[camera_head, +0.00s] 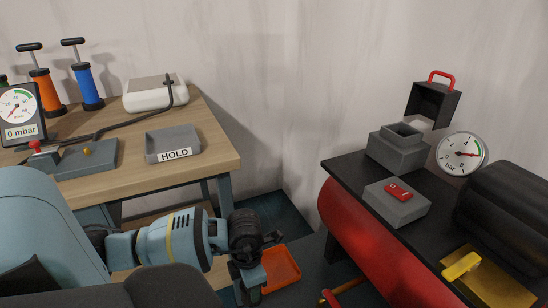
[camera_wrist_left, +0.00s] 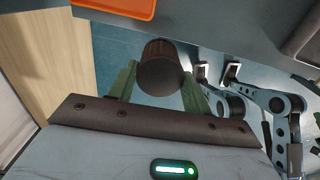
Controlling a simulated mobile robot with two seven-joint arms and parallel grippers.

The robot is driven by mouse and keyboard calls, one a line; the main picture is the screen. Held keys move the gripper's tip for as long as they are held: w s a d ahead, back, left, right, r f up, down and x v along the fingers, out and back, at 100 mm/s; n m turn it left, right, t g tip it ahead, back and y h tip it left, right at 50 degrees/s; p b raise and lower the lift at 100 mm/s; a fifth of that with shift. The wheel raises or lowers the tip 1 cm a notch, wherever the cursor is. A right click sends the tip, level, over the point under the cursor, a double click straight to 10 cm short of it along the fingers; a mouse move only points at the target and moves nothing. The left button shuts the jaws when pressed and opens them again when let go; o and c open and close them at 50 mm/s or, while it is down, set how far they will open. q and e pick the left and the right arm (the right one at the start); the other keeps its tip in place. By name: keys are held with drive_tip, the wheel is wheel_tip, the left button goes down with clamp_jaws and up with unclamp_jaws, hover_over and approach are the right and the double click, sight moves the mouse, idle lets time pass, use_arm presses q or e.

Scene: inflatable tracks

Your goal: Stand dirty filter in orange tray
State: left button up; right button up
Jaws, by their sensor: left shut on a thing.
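My left gripper (camera_wrist_left: 160,90) is shut on the dirty filter (camera_wrist_left: 164,72), a dark brown cylinder with ribbed sides, held between two green fingers in the left wrist view. In the head view the end of my left arm (camera_head: 248,275) points down just left of the orange tray (camera_head: 282,268); the filter is not clearly visible there. The orange tray also shows at the top edge of the left wrist view (camera_wrist_left: 118,5), apart from the filter. Grey and black jointed links at the right of that view may be my right gripper; its state is unclear.
A wooden table (camera_head: 215,160) at left carries a grey HOLD tray (camera_head: 172,144), two pumps, a white box (camera_head: 155,93) and a gauge. At right, a black-topped bench (camera_head: 345,170) above a red tank (camera_head: 350,228) carries grey blocks and a pressure gauge (camera_head: 461,154).

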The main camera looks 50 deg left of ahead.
use_arm(q)
drive_tip(key=w+a+f, duration=0.1)
drive_tip(key=w, duration=0.3)
drive_tip(key=w+a+f+b, duration=0.1)
drive_tip(key=w+a+f, duration=0.1)
drive_tip(key=w, duration=0.2)
drive_tip(key=w+a+f+b, duration=0.1)
drive_tip(key=w+a, duration=0.1)
drive_tip(key=w, duration=0.2)
drive_tip(key=shift+w+a+f, duration=0.2)
drive_tip(key=shift+w+f, duration=0.05)
drive_tip(key=shift+f, duration=0.2)
drive_tip(key=shift+f, duration=0.1)
drive_tip(key=o, duration=0.5)
drive_tip(key=shift+f, duration=0.1)
drive_tip(key=o, duration=0.5)
